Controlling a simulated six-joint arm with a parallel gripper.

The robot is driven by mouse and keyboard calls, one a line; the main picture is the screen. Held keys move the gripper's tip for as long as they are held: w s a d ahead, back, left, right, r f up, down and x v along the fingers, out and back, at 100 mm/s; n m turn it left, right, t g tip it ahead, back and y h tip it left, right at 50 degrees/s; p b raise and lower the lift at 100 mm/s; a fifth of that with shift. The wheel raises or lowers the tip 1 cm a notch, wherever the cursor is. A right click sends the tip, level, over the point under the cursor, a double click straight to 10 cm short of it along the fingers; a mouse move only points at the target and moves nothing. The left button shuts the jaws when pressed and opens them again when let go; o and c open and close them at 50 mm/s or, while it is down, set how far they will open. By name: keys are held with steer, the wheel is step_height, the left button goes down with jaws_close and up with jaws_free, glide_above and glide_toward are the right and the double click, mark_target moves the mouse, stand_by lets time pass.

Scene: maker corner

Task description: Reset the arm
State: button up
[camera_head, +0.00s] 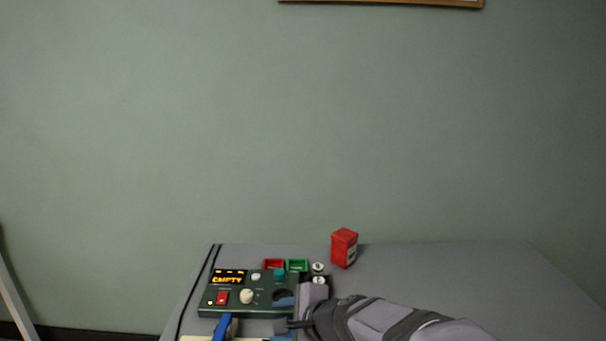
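My arm reaches in from the lower right of the head view. My gripper (290,325) is at its left end, low in the picture at the front right corner of a dark green control panel (208,300). The arm's wrist covers part of the panel's right side. The fingertips are small and partly hidden, so I cannot tell whether they are open or hold anything.
The panel has a display (228,279) reading "EMPTY", a red switch (222,297) and several knobs. Behind it are a red tray (273,264) and a green tray (297,265). A red box (344,248) stands nearby. The grey table (470,275) is clear at right.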

steer(key=s+d+r+n+g+h+p, duration=0.2)
steer(key=s+d+n+g+h+p, duration=0.1)
steer(key=s+d+n+p, duration=0.5)
steer(key=s+d+r+n+g+h+p, duration=0.3)
steer(key=s+d+n+p, duration=0.5)
steer(key=s+d, duration=0.3)
steer(key=s+g+p, duration=0.1)
steer(key=s, duration=0.2)
steer(key=shift+s+d+r+g+p, duration=0.25)
steer(key=shift+s+d+g+p, duration=0.05)
steer(key=shift+s, duration=0.1)
steer(key=shift+c, duration=0.6)
stand_by(1.0)
